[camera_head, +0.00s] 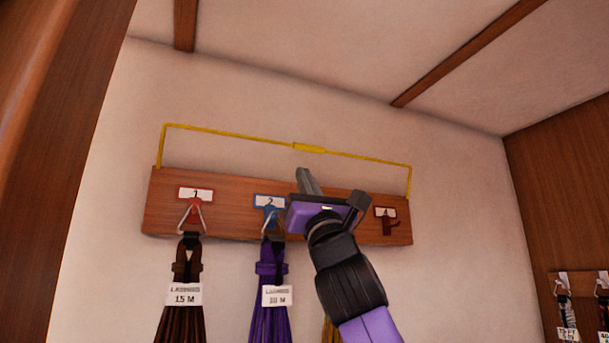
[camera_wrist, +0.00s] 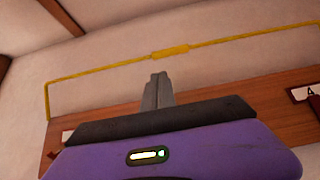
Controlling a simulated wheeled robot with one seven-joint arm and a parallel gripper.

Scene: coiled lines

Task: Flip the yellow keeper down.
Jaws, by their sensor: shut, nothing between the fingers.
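The yellow keeper (camera_head: 235,136) is a thin bar frame standing up above the wooden hook board (camera_head: 165,215), with its two side arms at the board's ends. A thicker yellow sleeve (camera_head: 309,148) sits at the middle of its bar. The keeper also shows in the wrist view (camera_wrist: 110,69), across the top. My gripper (camera_head: 307,178) is in front of the board's upper middle, its fingers shut and pointing up, just below the sleeve. In the wrist view the shut fingertips (camera_wrist: 157,82) appear below the sleeve with a gap between them.
A red hook (camera_head: 192,214) and a blue hook (camera_head: 270,214) hold dark brown and purple coiled lines. A dark red hook (camera_head: 385,221) at the right is empty. My arm hides the hook between, where a yellow line hangs. A second rack (camera_head: 575,285) is at far right.

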